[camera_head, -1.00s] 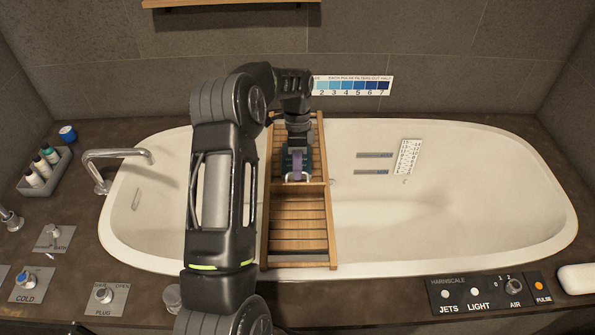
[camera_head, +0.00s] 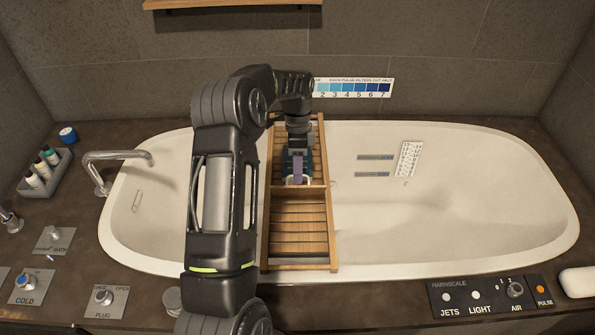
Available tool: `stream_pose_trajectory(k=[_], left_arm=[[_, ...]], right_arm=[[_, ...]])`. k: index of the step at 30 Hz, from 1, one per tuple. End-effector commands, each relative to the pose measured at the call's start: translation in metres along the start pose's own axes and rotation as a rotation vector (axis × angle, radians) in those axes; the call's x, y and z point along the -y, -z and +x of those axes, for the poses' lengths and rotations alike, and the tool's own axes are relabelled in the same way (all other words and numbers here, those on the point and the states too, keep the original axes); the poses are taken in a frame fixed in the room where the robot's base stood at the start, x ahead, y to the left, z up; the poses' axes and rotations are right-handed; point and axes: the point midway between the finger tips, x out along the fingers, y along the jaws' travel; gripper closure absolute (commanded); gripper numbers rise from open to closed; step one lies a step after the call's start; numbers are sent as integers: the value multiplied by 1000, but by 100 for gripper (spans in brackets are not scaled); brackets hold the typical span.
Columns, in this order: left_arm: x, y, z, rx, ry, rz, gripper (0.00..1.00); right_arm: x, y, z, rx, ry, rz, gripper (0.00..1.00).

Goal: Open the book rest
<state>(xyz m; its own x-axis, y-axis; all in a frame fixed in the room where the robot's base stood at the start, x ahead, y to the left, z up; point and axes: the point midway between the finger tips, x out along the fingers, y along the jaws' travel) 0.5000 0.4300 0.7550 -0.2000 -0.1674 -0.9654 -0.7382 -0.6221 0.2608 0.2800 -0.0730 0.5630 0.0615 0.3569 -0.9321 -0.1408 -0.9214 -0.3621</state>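A slatted wooden bath caddy (camera_head: 300,222) lies front to back across the white tub. Its slatted panel looks flat, and I cannot make out a separate raised book rest. A wooden crossbar (camera_head: 312,190) runs across the caddy just in front of my gripper. My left gripper (camera_head: 297,174) points down over the rear half of the caddy, close behind the crossbar. A purple-blue piece shows at its tip. Whether its fingers are apart, or touch the wood, is too small to tell. My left arm hides the caddy's left side in part. My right gripper is not in view.
The tub (camera_head: 450,215) is open and empty right of the caddy. A faucet (camera_head: 118,160) and a bottle tray (camera_head: 45,172) stand at the left. A control panel (camera_head: 490,296) and a white soap-like block (camera_head: 577,282) are at the front right.

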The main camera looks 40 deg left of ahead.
Motion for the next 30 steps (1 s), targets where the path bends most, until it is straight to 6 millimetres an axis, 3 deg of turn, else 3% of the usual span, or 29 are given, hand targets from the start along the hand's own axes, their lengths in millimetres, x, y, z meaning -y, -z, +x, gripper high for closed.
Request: stream_pose_trajectory(k=[9,12,18,30], left_arm=[[1,1,-48,-2,5,0,71],[-1,0,-66,1,1,-1,71],[0,0,-75,0,0,0,71],[1,0,-73,0,1,0,71]], right_arm=[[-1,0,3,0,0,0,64],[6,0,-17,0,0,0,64],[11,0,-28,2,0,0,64],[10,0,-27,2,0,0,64]])
